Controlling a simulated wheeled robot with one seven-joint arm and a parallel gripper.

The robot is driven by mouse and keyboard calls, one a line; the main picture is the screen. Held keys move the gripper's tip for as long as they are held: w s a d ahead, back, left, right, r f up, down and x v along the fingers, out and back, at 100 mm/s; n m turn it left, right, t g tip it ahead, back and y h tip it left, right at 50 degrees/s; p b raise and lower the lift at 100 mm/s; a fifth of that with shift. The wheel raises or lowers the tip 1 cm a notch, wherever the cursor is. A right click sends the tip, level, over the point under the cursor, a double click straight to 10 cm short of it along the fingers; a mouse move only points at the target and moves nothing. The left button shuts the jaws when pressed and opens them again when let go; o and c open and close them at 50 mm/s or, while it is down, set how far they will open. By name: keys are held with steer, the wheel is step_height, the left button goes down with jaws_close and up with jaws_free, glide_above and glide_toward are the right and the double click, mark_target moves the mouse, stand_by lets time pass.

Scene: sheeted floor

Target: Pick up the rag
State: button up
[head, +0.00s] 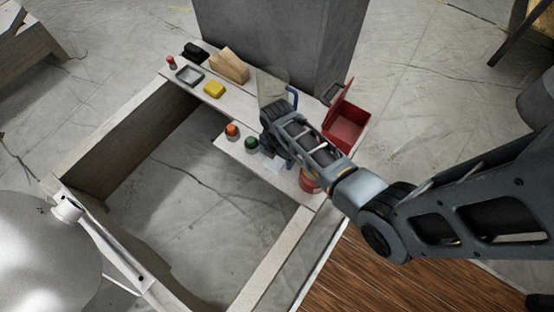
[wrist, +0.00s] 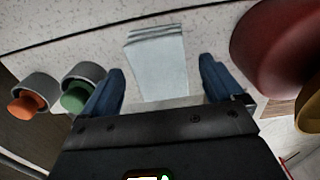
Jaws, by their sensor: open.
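The rag (wrist: 155,62) is a pale, light-blue folded cloth lying flat on the speckled board in the wrist view. In the head view the rag (head: 271,165) is a small pale patch, partly hidden by my arm. My gripper (wrist: 162,68) is open, with one blue finger on each side of the rag in the wrist view. Nothing is held between the fingers. I cannot tell the exact height of the fingers above the board. In the head view my gripper is mostly hidden behind my own wrist.
Green (wrist: 75,96) and orange (wrist: 24,104) knobs in grey rings stand left of the gripper. A large red round object (wrist: 285,45) is close on the right.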

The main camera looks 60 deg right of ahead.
steer(key=shift+f, duration=0.75)
steer(key=shift+c, duration=0.2)
steer(key=c, duration=1.2)
